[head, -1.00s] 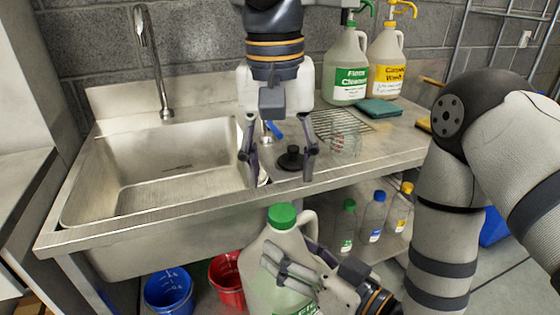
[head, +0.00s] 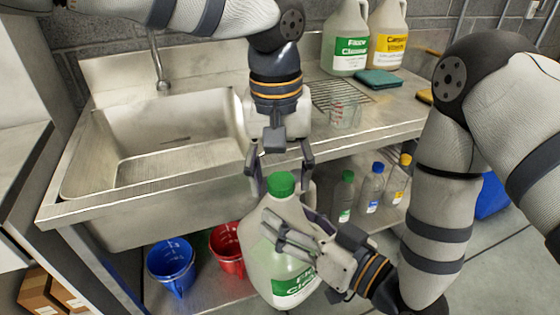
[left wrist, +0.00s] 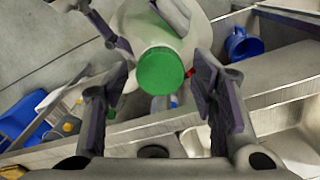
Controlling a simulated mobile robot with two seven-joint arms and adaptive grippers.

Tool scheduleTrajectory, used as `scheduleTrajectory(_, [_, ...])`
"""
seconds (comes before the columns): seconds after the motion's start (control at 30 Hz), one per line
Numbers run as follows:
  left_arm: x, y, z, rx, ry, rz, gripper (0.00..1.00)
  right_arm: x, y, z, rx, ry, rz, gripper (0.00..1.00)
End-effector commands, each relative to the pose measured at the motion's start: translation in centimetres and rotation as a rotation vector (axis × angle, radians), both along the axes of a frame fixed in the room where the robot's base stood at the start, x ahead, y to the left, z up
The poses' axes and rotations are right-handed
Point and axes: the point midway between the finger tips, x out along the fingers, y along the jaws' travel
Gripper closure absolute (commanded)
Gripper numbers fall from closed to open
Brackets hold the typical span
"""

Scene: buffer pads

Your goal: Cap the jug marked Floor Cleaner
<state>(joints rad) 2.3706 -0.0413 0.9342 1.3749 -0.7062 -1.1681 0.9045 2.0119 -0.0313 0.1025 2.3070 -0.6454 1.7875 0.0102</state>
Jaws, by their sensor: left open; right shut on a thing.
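A large translucent jug (head: 257,262) with a partly hidden green label starting "Fl" hangs in front of the sink bench, slightly tilted. My right gripper (head: 277,230) is shut on it near the handle. A green cap (head: 281,184) sits on the jug's neck; how tightly it sits I cannot tell. My left gripper (head: 280,172) is open, pointing down just above the cap. In the left wrist view the cap (left wrist: 160,70) shows between and beyond the open fingers, with no clear contact.
Another jug labelled Floor Cleaner (head: 345,40) and a yellow-labelled jug (head: 387,35) stand on the bench's back right. A glass beaker (head: 345,114) stands near a wire rack. Blue (head: 171,263) and red (head: 227,247) buckets and several small bottles are on the lower shelf.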

Motion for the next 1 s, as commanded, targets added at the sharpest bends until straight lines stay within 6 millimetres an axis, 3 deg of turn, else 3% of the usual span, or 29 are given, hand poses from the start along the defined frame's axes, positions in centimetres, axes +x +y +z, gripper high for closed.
scheduleTrajectory(0.17, [0.0,0.01,0.19,0.0,-0.004,0.0,0.48,0.09,0.04,0.42,0.005,-0.011,-0.001,1.0])
scheduleTrajectory(0.27, [0.01,0.01,0.2,0.0,-0.004,0.0,0.66,0.1,0.03,0.41,0.005,-0.011,-0.001,1.0])
scheduleTrajectory(0.4, [0.01,0.01,0.2,0.0,-0.004,0.0,0.98,0.1,0.03,0.41,0.005,-0.011,-0.001,1.0])
scheduleTrajectory(0.57, [0.01,0.02,0.2,0.001,-0.005,-0.02,0.98,0.1,0.03,0.41,0.005,-0.011,-0.001,1.0])
scheduleTrajectory(0.67, [0.05,0.04,0.2,0.005,-0.012,-0.183,0.98,0.1,0.03,0.41,0.005,-0.011,-0.001,1.0])
scheduleTrajectory(0.9, [0.07,0.05,0.18,0.016,-0.04,-0.864,0.98,0.08,0.04,0.41,0.005,-0.011,-0.001,1.0])
scheduleTrajectory(1.0, [0.07,0.05,0.16,0.019,-0.044,-1.012,0.98,0.09,0.03,0.41,0.005,-0.011,-0.001,1.0])
